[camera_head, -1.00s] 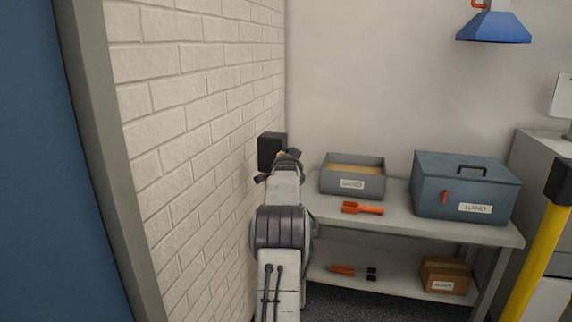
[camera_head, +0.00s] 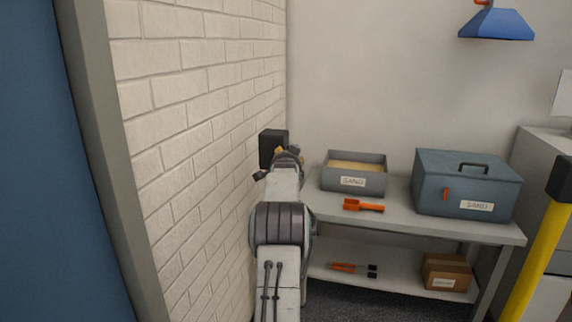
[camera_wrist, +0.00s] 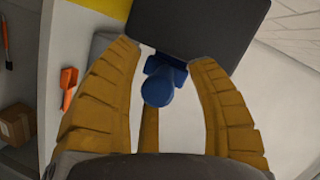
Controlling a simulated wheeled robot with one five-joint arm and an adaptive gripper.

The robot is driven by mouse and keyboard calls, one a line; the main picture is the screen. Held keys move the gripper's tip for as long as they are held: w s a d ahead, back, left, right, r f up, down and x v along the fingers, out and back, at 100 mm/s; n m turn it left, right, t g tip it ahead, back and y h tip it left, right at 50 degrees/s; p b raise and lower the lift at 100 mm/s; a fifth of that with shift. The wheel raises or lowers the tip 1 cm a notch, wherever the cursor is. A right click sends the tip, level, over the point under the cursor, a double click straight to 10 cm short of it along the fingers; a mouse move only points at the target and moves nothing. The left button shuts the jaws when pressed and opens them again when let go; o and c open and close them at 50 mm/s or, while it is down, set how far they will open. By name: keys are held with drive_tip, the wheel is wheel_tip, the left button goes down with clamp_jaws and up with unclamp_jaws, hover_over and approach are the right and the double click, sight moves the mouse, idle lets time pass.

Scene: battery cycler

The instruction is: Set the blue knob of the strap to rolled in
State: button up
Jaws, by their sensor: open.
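The blue knob (camera_wrist: 157,90) shows in the wrist view, against the lower edge of a dark box-shaped housing (camera_wrist: 200,25). My gripper (camera_wrist: 165,55) is open, with its yellow-brown fingers on both sides of the knob. I cannot tell whether the fingers touch it. In the head view the black housing (camera_head: 273,148) is on the brick wall near the corner, and my gripper (camera_head: 285,154) is in front of it. The knob is hidden there behind my arm. A yellow patch (camera_wrist: 105,8), perhaps the strap, borders the housing in the wrist view.
A grey bench (camera_head: 405,215) stands right of my arm. On it are an open sand bin (camera_head: 353,181), an orange scoop (camera_head: 363,205) and a blue-grey sand box (camera_head: 467,190). A cardboard box (camera_head: 447,272) is on the lower shelf. The brick wall (camera_head: 200,120) is close on the left.

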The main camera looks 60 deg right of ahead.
drive_tip(key=v, duration=1.1)
drive_tip(key=shift+s+a, duration=0.15)
drive_tip(key=shift+a, duration=0.2)
idle(0.5)
